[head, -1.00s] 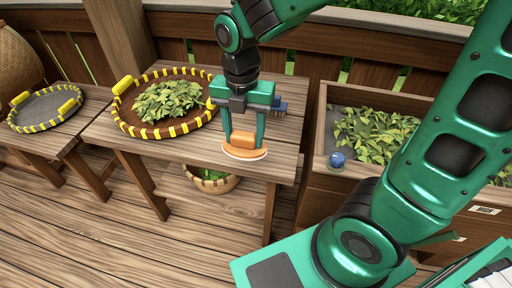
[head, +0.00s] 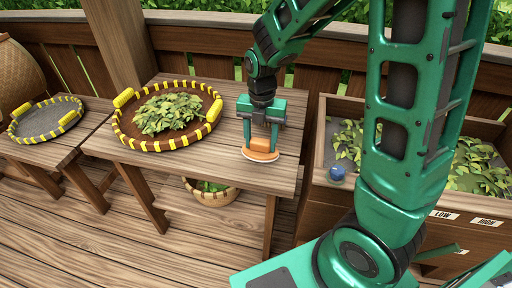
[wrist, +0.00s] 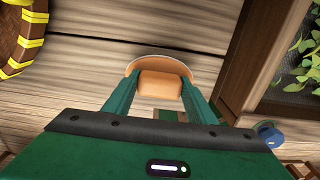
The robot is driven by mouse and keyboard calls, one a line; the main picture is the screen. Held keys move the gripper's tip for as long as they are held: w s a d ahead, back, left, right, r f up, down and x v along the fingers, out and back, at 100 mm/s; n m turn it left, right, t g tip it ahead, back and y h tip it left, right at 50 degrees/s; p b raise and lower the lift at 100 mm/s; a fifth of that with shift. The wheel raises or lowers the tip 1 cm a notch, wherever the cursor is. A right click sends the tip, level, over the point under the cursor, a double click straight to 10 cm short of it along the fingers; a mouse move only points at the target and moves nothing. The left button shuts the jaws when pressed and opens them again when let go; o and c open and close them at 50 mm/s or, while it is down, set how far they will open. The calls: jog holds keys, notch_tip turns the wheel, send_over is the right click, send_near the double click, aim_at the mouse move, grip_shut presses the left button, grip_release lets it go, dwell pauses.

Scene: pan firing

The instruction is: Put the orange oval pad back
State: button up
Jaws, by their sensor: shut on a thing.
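The orange oval pad (head: 260,155) has a raised block on top and a pale rim. It is at the right front part of the wooden table (head: 215,172), and whether it touches the tabletop I cannot tell for certain. My gripper (head: 261,142) is above it, pointing down, with its fingers shut on the pad's block. In the wrist view the pad (wrist: 160,84) sits between the two green fingers, with its curved rim showing beyond them.
A round tray with yellow-banded rim (head: 122,122) holds leaves, left of the pad. A similar tray (head: 24,138) is on a lower table at left. A basket (head: 207,197) stands below. A bin of leaves (head: 318,150) with a blue knob (head: 337,174) is at right.

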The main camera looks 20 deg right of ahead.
jog(key=shift+f, duration=1.25)
jog(key=shift+f, duration=0.2)
jog(key=o, duration=1.7)
jog(key=shift+o, duration=0.2)
